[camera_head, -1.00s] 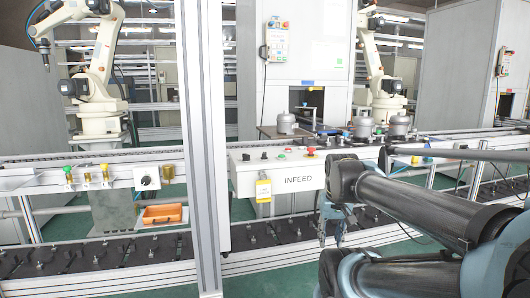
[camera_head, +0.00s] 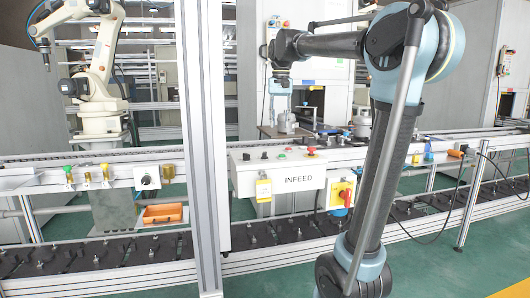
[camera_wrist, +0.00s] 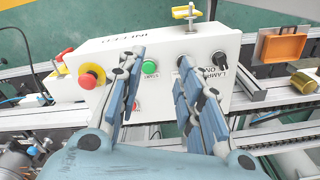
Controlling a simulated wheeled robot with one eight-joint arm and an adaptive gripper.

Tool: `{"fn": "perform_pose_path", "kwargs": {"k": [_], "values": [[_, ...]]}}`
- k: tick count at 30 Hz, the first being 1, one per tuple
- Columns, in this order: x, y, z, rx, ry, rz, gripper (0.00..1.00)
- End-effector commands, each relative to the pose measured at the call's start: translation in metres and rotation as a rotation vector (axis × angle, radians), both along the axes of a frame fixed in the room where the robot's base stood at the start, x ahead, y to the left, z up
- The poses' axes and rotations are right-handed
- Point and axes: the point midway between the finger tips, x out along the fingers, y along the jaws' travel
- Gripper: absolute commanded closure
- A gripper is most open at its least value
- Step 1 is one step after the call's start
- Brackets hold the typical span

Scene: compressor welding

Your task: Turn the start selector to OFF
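The white INFEED control box (camera_head: 277,183) is on the conveyor side; it appears upside down in the wrist view (camera_wrist: 105,62). It carries a green button (camera_wrist: 149,67), a red mushroom button on a yellow base (camera_wrist: 91,77), and black selector knobs on the right, one beside the LAMP ON lettering (camera_wrist: 219,59) and another (camera_wrist: 184,62) partly behind a finger. I cannot read which knob is the start selector or its setting. My gripper (camera_wrist: 160,66) is open and empty, fingers spread above the box.
A yellow-red switch (camera_head: 341,195) is beside the box's right end. A tall aluminium post (camera_head: 201,140) stands left of it. An orange tray (camera_wrist: 283,46) lies low at the left in the head view.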

Motion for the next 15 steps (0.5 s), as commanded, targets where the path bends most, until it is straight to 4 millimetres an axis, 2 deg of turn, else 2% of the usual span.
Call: {"fn": "perform_pose_path", "kwargs": {"k": [3,6,11,15], "values": [[0.024,0.026,0.022,-0.004,0.013,-0.007,0.67],[0.036,0.042,0.034,-0.007,0.024,-0.014,0.67],[0.047,0.056,0.043,-0.010,0.031,-0.022,0.67],[0.049,0.059,0.040,-0.010,0.033,-0.025,0.67]]}}
